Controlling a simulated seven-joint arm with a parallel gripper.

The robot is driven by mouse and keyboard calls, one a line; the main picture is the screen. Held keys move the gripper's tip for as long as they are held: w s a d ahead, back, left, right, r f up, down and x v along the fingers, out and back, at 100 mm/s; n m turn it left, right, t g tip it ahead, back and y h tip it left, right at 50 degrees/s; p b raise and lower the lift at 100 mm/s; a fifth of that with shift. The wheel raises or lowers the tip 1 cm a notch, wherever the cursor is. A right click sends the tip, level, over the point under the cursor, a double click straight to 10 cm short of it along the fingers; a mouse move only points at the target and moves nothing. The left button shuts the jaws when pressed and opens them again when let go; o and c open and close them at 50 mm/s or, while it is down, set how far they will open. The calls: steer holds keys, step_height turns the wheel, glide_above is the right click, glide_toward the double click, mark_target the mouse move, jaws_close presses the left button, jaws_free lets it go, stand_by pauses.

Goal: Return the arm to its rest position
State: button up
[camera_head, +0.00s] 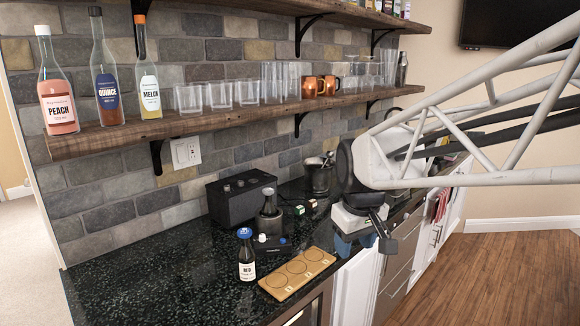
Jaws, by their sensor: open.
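My arm reaches in from the right edge as a white tubular frame, ending at a dark round wrist over the counter's right part. My gripper (364,240) hangs below the wrist near the counter's front edge, with a white body and dark fingers. It is open, and no object shows between the fingers. It is to the right of the wooden board (297,274) and apart from it. The arm hides part of the counter and wall behind it.
The dark speckled counter (150,270) holds a small bottle (246,256), a black box (240,198) and a shaker (269,203). A wooden shelf (120,136) above carries bottles, glasses and copper mugs (310,86). Cabinets (398,275) stand below. Open floor (500,280) lies at right.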

steer(key=s+d+f+m, duration=0.2)
steer(key=s, duration=0.7)
steer(key=s+d+f+m, duration=0.2)
steer(key=s+d+m, duration=0.1)
steer(key=s, duration=0.7)
steer(key=shift+s+d+f+t, duration=0.25)
steer(key=shift+f+t, duration=0.15)
stand_by(0.7)
